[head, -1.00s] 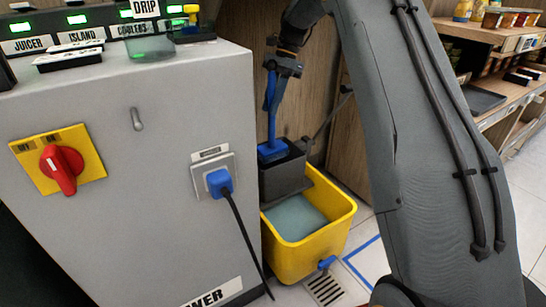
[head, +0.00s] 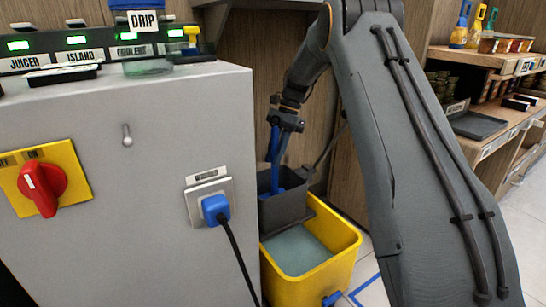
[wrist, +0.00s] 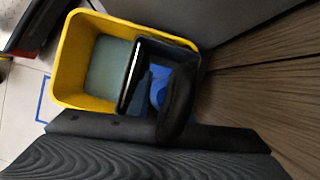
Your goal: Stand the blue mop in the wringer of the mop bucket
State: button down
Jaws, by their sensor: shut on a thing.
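The blue mop (head: 275,146) is upright, slightly tilted, with its lower end inside the dark grey wringer (head: 283,209) of the yellow mop bucket (head: 335,268). My gripper (head: 286,121) is shut on the mop's handle above the wringer. In the wrist view, the blue mop head (wrist: 158,88) shows inside the wringer (wrist: 190,44), partly hidden by a dark part in front. The yellow bucket (wrist: 65,65) also shows there, with greyish water in its open part. Whether the mop head rests on the wringer's bottom is hidden.
A grey cabinet (head: 130,200) with a red switch (head: 41,188) and a blue plug (head: 215,208) stands close left of the bucket. A wooden wall is behind it. Shelves with bottles and jars (head: 480,60) are at the right.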

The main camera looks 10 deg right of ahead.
aim_at(275, 131)
jog(key=shift+f+p, duration=0.4)
jog(key=shift+f, duration=0.15)
jog(key=c, duration=1.6)
grip_release()
jog(key=shift+r, duration=0.1)
jog(key=p+v, duration=0.4)
jog(key=v, duration=0.9)
jog(key=shift+a, duration=0.15)
jog(key=shift+s, duration=0.1)
